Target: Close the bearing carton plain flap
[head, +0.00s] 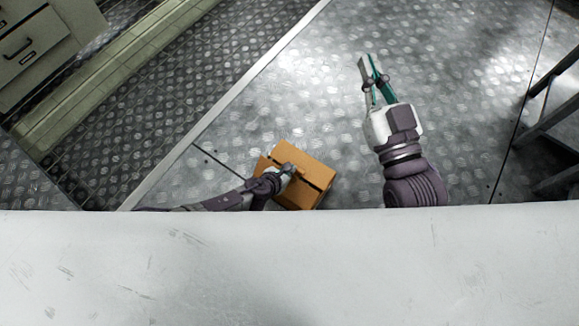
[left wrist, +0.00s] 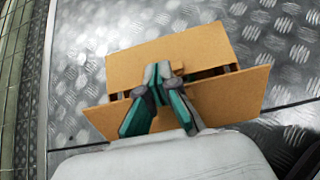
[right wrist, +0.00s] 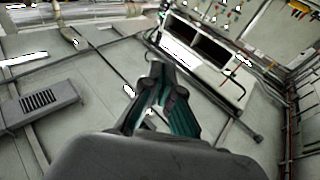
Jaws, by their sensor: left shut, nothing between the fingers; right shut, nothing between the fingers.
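The brown bearing carton (head: 318,172) sits on the metal floor, partly behind the white surface in front. In the left wrist view, its far flap (left wrist: 170,52) lies across the top and has a small tab. The near flap (left wrist: 235,95), which looks plain, stands raised at an angle, with a dark gap between the two. My left gripper (head: 288,168) is over the carton's top. In its wrist view its shut fingertips (left wrist: 164,72) hide the middle of the gap; contact is unclear. My right gripper (head: 368,60) is shut and empty, away from the carton.
A white surface (head: 290,270) fills the front. A drawer cabinet (head: 38,45) stands at the upper left and a dark metal frame (head: 555,125) at the right. The patterned floor (head: 440,70) around the carton is otherwise clear.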

